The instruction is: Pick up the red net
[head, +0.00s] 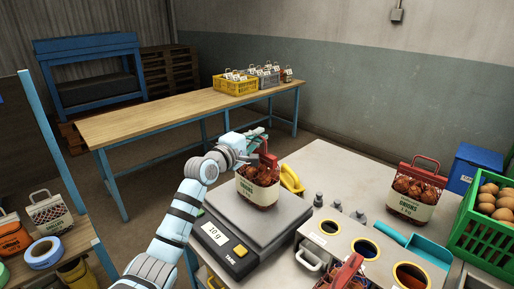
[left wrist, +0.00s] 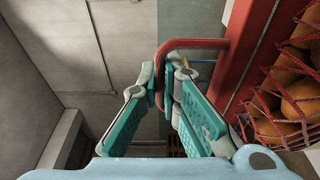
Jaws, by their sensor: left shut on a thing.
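A red net (head: 258,188) of onions with a white label hangs or stands upright over the plate of the scale (head: 249,238). I cannot tell whether its bottom touches the plate. My left gripper (head: 262,150) is at the top of this net, shut on its red handle. In the left wrist view the gripper (left wrist: 164,85) has its fingers closed around one side of the red handle loop (left wrist: 195,43), and the net's mesh with onions (left wrist: 290,105) shows at the right. My right gripper is not in view.
Another red onion net (head: 416,190) stands at the right of the grey table, near a green crate (head: 482,243) of eggs or potatoes. A box with round holes (head: 352,248), a teal scoop (head: 418,246) and a yellow handle (head: 291,179) lie around the scale. A wooden table (head: 165,112) stands behind.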

